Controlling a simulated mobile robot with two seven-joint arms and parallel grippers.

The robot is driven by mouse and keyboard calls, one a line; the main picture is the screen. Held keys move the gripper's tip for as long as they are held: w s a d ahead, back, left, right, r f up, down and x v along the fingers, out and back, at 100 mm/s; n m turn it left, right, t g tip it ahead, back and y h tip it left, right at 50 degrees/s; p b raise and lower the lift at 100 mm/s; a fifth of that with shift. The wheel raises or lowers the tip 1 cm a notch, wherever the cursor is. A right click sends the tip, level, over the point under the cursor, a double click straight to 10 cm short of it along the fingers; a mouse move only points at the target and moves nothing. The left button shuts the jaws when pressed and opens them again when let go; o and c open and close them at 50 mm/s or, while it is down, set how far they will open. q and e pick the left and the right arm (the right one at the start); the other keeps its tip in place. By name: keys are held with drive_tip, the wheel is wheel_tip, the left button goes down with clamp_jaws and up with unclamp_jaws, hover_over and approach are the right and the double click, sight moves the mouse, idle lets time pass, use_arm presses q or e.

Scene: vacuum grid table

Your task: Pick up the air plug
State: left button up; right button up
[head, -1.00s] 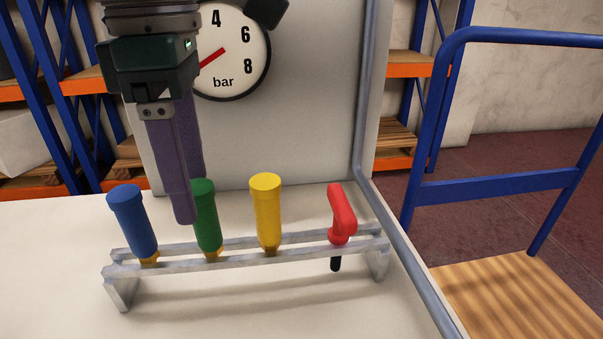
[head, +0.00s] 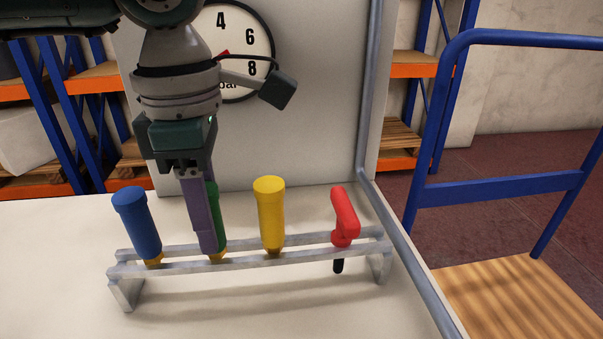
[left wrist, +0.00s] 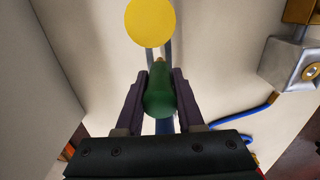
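Several plugs stand in a grey rack (head: 127,292): a blue plug (head: 138,226), a green plug (head: 220,240) and a yellow plug (head: 270,215), with a red handle-shaped piece (head: 344,215) at the right end. My left gripper (head: 210,240) points down at the green plug, one finger hiding most of it in the head view. In the left wrist view the green plug (left wrist: 158,92) lies between the two fingers (left wrist: 160,75). They are very close to its sides, and I cannot tell if they touch it. The right gripper is not in view.
The yellow plug (left wrist: 150,22) is just beyond the fingertips in the left wrist view. A panel with a pressure gauge (head: 235,35) stands behind the rack. The white tabletop (head: 220,312) in front of the rack is clear. A blue rail (head: 500,186) is at right.

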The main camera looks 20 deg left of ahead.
use_arm(q)
clamp_jaws()
drive_tip(key=shift+r, duration=0.1)
